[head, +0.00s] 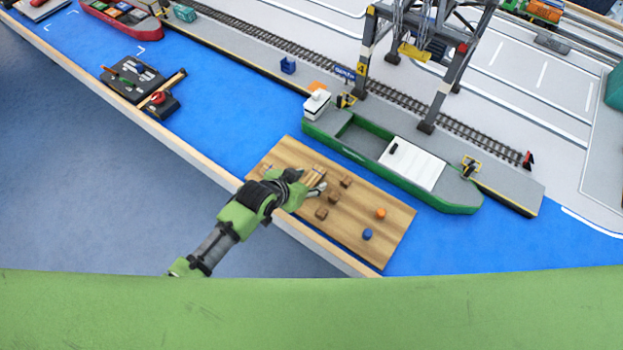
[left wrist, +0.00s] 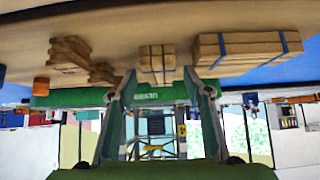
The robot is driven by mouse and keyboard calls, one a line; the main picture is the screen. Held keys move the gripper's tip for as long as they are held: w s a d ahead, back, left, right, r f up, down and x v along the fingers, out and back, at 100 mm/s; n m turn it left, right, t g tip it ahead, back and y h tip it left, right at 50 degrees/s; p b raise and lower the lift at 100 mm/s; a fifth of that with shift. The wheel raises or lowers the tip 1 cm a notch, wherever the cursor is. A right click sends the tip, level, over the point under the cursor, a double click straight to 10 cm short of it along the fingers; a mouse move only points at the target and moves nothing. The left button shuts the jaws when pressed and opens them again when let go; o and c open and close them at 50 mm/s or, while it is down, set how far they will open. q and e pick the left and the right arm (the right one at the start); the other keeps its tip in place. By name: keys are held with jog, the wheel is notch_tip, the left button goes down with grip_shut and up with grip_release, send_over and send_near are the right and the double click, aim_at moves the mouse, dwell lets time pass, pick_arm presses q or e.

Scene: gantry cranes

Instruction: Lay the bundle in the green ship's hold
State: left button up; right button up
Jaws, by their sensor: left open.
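The green ship (head: 455,193) lies alongside the quay. Its open hold (head: 365,138) is beside a white hatch cover (head: 412,166). On a wooden board (head: 345,237) lies a strapped timber bundle (head: 314,174); in the left wrist view the bundle (left wrist: 157,60) shows between my fingers. A second strapped bundle (head: 266,170) lies further left on the board and shows with blue straps in the left wrist view (left wrist: 240,48). My left gripper (head: 308,183) is open and empty close to the first bundle; contact cannot be told. My right gripper is not in view.
Several brown blocks (head: 334,196), an orange piece (head: 381,213) and a blue piece (head: 367,234) lie on the board. A gantry crane (head: 440,100) stands over the rails behind the ship. A black tray (head: 132,80) and a red ship (head: 125,24) are at the upper left.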

pick_arm(q)
jog(key=shift+w+d+f, duration=0.1)
jog(key=shift+w+f, duration=0.05)
jog(key=shift+f, duration=0.05)
jog(key=shift+c, duration=0.4)
jog(key=c, duration=1.2)
